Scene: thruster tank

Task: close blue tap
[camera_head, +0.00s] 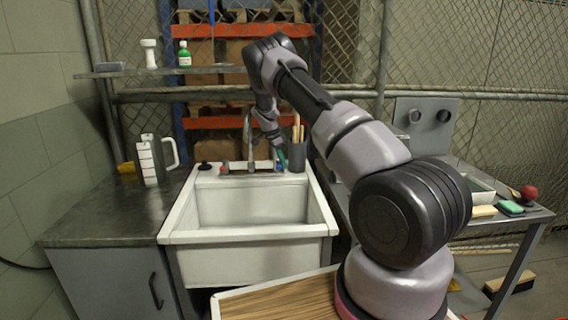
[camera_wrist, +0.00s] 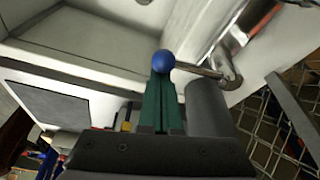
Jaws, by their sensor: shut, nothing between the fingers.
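The blue tap (camera_wrist: 163,61) has a round blue knob on a thin metal rod and sits at the back of the white sink (camera_head: 175,237). In the head view it is small, at the sink's back edge (camera_head: 278,168). My gripper (camera_wrist: 160,80) has green fingers, which are shut with nothing between them. In the wrist view the fingertips are right at the knob and partly overlap it; I cannot tell whether they touch. In the head view my gripper (camera_head: 282,160) reaches down to the sink's back right side.
The metal spout (camera_head: 250,150) stands left of the blue tap, with a red tap (camera_head: 224,168) beyond it. A grey cup of sticks (camera_head: 297,157) stands close to my gripper's right. The basin is empty.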

